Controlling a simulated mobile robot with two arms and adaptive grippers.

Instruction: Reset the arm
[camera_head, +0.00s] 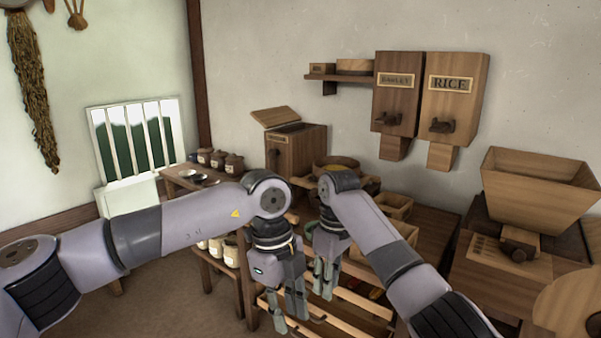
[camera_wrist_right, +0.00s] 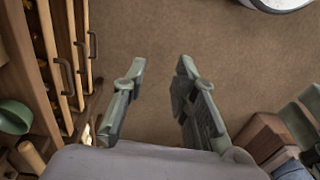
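My left gripper (camera_head: 291,316) hangs fingers-down in the head view, in front of the low wooden rack. Its two fingers stand apart with nothing between them. My right gripper (camera_head: 323,292) also points down, just right of the left one and a little higher in the picture. In the right wrist view the right gripper (camera_wrist_right: 162,64) has its fingers spread, with only brown floor between them. Both arms are bent and the grippers are close together.
A wooden rack (camera_head: 348,311) lies behind the grippers. A side table with jars (camera_head: 234,164) stands left; a wooden hopper (camera_head: 535,190) stands right. BARLEY (camera_head: 397,97) and RICE (camera_head: 452,95) boxes hang on the wall. Handled wooden fronts (camera_wrist_right: 68,50) line the wrist view's left.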

